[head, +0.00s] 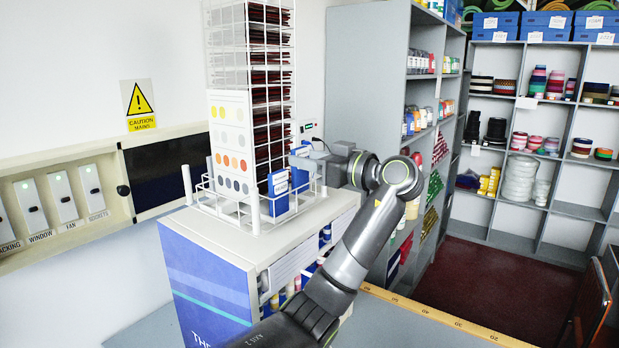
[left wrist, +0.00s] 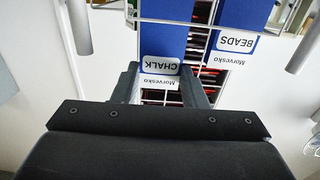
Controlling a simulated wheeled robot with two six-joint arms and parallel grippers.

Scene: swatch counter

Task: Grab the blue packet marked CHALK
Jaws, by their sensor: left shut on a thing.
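The blue CHALK packet (left wrist: 162,40) has a white label that reads upside down in the left wrist view. In the head view it appears to be the blue packet (head: 299,178) at the right of the white wire rack. My left gripper (left wrist: 160,88) is shut on this packet, with one dark finger on each side of its label end. In the head view the gripper (head: 311,160) reaches in from the right, and its fingers partly cover the packet. I cannot tell whether the packet is clear of the rack. My right gripper is not in view.
A blue BEADS packet (left wrist: 242,18) is close beside the CHALK packet; in the head view another blue packet (head: 278,190) stands at the rack's front. The wire rack (head: 230,205) sits on a white cabinet (head: 235,235), with a tall wire tower of swatches (head: 230,110) behind.

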